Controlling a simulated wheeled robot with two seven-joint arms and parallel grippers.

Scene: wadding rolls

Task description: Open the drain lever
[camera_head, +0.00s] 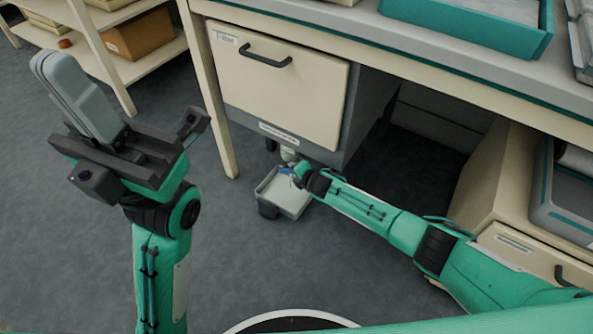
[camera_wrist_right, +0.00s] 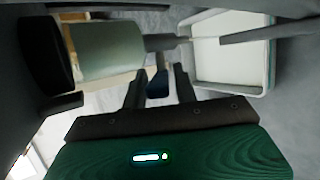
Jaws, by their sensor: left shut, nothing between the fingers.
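The drain lever is a small blue tab (camera_wrist_right: 157,82) in the right wrist view, below a dark pipe that joins a pale cylinder (camera_wrist_right: 110,50). My right gripper (camera_wrist_right: 158,82) has its two dark fingers apart, one on each side of the lever, with gaps showing. In the head view my right arm reaches under the cabinet; its gripper is small there and partly hidden by its own wrist. My left gripper (camera_head: 52,68) is raised at the left, its grey fingers shut and empty, far from the lever.
A pale drain tray (camera_head: 283,193) sits below the cabinet; it also shows in the right wrist view (camera_wrist_right: 232,84). The cream cabinet (camera_head: 275,95) hangs under the worktop (camera_head: 430,55). A drawer unit (camera_head: 500,200) stands right.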

